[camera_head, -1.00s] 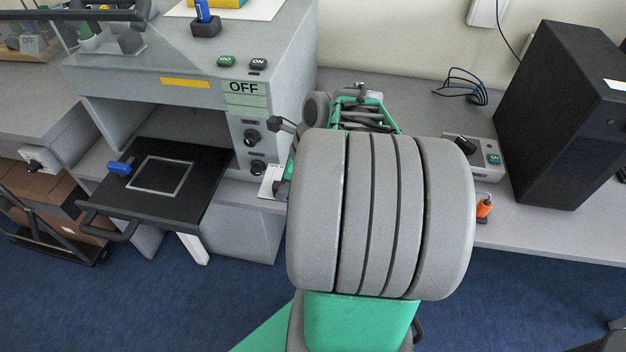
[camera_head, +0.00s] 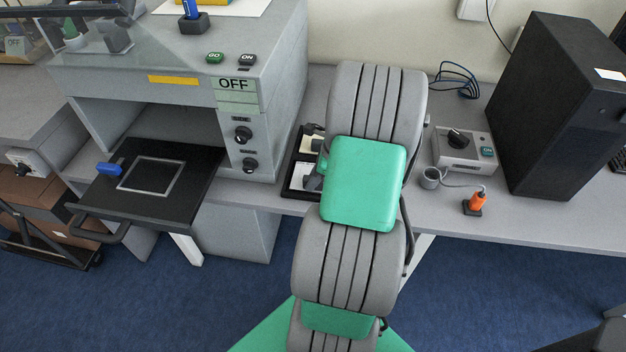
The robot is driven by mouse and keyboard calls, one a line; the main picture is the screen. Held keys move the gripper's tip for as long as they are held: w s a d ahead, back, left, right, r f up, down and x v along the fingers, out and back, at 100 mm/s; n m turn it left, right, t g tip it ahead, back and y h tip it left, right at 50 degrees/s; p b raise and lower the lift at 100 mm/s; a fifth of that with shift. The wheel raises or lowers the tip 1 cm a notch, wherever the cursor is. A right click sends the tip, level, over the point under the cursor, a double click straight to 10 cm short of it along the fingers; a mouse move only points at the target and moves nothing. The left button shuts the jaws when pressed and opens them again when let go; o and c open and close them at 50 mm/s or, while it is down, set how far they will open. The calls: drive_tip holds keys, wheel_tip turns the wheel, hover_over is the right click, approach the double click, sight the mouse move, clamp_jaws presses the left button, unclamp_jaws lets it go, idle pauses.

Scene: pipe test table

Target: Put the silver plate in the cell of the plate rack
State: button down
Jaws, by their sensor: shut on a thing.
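The silver plate (camera_head: 299,177) is a small pale square, partly hidden by my arm. It appears over or in the front cell of the plate rack (camera_head: 286,166), a black frame on the bench just right of the grey machine. I cannot tell whether it rests on the cell floor or is slightly above it. My gripper (camera_head: 312,183) is a dark shape at the plate's right side, mostly hidden behind my green and grey arm, and shut on the plate. A cream-coloured rear cell shows behind the plate; the rack's right part is hidden.

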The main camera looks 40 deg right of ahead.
drive_tip(key=shift+f, duration=0.1)
drive_tip(key=shift+f, duration=0.15)
drive_tip(key=c, duration=1.3)
unclamp_jaws()
drive_tip(key=shift+o, duration=0.2)
